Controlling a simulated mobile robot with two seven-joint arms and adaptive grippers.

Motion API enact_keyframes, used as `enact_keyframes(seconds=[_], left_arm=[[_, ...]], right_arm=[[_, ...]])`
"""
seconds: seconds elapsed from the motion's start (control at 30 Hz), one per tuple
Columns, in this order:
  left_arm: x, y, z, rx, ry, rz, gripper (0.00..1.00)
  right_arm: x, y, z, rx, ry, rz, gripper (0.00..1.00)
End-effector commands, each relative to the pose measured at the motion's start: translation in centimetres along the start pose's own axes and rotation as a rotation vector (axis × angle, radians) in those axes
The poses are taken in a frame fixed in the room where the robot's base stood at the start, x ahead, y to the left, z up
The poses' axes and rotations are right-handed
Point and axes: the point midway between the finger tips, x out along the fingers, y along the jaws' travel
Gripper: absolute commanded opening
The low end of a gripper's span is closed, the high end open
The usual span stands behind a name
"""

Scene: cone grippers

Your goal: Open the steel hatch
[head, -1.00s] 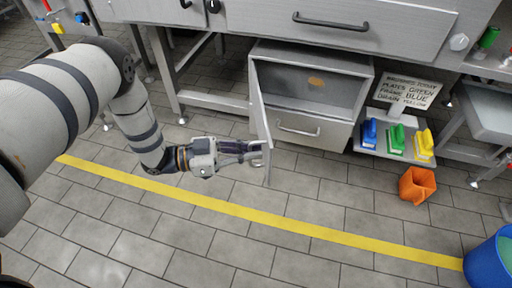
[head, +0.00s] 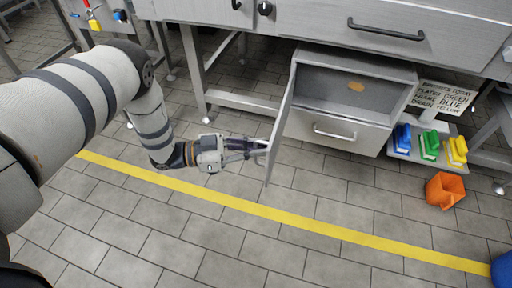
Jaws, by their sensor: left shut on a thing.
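The steel hatch (head: 282,118) is a grey door hinged at the left side of a low cabinet under the counter. It stands swung out toward me, seen nearly edge-on. The fingertips and handle are small and partly hidden. My right gripper is not in view.
A closed drawer (head: 335,133) with a bar handle lies below the compartment. Blue, green and yellow brushes (head: 429,146) stand on a low shelf at right, under a written sign (head: 445,96). An orange container (head: 445,190) is on the floor. The tiled floor before the cabinet is clear.

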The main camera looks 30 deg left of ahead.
Motion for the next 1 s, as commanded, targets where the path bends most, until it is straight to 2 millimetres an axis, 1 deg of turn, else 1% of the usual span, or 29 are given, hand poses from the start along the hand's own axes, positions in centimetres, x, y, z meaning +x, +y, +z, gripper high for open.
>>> enact_keyframes(seconds=[0.03, 0.27, 0.3, 0.37, 0.4, 0.63, 0.7, 0.77, 0.83, 1.0], left_arm=[[-0.2, 0.3, 0.3, -0.007, -0.008, 0.007, 0.00], [-0.2, 0.4, 0.3, -0.007, -0.009, 0.007, 0.00], [-0.2, 0.4, 0.3, -0.007, -0.009, 0.007, 0.11], [-0.2, 0.3, 0.3, -0.007, -0.009, 0.007, 0.25], [-0.2, 0.3, 0.3, -0.006, -0.008, 0.006, 0.28], [-0.1, 0.1, 0.1, -0.003, -0.004, 0.003, 0.28], [-0.3, 0.1, 0.1, -0.002, -0.004, 0.002, 0.28], [-1.1, 0.1, 0.2, -0.002, -0.005, 0.001, 0.28], [-2.6, 0.1, 0.2, -0.002, -0.006, 0.000, 0.28], [-7.4, 0.1, 0.2, -0.003, -0.007, 0.000, 0.28]], right_arm=[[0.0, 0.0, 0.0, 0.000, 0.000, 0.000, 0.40], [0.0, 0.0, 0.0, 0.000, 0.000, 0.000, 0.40], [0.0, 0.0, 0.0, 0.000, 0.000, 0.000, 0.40], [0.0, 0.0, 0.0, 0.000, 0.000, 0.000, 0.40], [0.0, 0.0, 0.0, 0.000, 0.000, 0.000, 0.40], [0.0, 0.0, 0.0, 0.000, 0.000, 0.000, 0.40], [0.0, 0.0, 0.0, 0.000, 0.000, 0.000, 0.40], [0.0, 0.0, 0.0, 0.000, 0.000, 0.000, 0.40], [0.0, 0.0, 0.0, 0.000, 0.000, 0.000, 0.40], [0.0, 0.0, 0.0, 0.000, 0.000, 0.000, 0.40]])
